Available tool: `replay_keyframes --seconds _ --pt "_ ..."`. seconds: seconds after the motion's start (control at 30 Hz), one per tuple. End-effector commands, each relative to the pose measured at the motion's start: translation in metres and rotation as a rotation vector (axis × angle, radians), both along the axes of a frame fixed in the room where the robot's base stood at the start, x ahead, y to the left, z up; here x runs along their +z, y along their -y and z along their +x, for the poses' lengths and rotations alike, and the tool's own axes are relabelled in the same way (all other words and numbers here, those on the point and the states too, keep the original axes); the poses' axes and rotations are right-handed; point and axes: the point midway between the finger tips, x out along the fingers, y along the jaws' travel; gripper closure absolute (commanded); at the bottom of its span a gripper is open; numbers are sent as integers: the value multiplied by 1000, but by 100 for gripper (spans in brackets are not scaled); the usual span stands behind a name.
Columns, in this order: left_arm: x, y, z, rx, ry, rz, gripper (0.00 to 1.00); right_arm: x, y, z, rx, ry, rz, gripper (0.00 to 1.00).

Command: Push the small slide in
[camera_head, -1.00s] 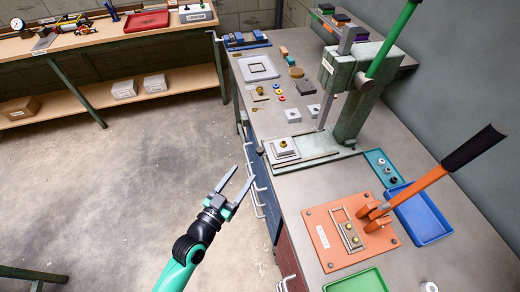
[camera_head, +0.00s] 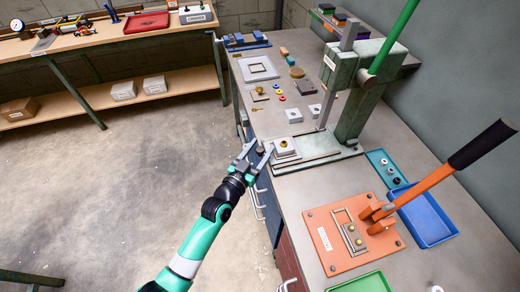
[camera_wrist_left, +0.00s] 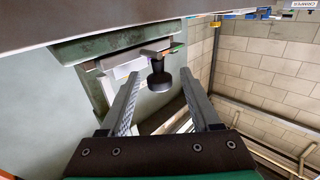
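The green fly press (camera_head: 352,100) stands on the bench. At its foot a small slide (camera_head: 284,157) carries a pale square block with a brass piece on it. My left gripper (camera_head: 257,147) is at the bench's front edge, just left of the slide, open and empty. In the left wrist view the slide's dark round knob (camera_wrist_left: 158,78) shows between the spread fingers (camera_wrist_left: 159,73), with space on both sides. Whether anything touches the knob is hard to tell. My right gripper is not in view.
An orange lever press (camera_head: 345,240) stands nearer on the bench, with a blue tray (camera_head: 428,225) and a green tray (camera_head: 362,284). Small blocks and rings lie behind the slide. The floor on the left is clear.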

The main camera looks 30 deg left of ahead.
Motion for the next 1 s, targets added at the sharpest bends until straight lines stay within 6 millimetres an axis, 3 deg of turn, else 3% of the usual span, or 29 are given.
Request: replay_keyframes --seconds 0.03,0.3,0.37,1.0 --pt "0 0 0 0 0 0 44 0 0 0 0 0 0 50" --pt "0 0 0 0 0 0 92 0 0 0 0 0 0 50" --pt "0 0 0 0 0 0 100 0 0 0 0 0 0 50" --pt "0 0 0 0 0 0 100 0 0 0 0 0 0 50"
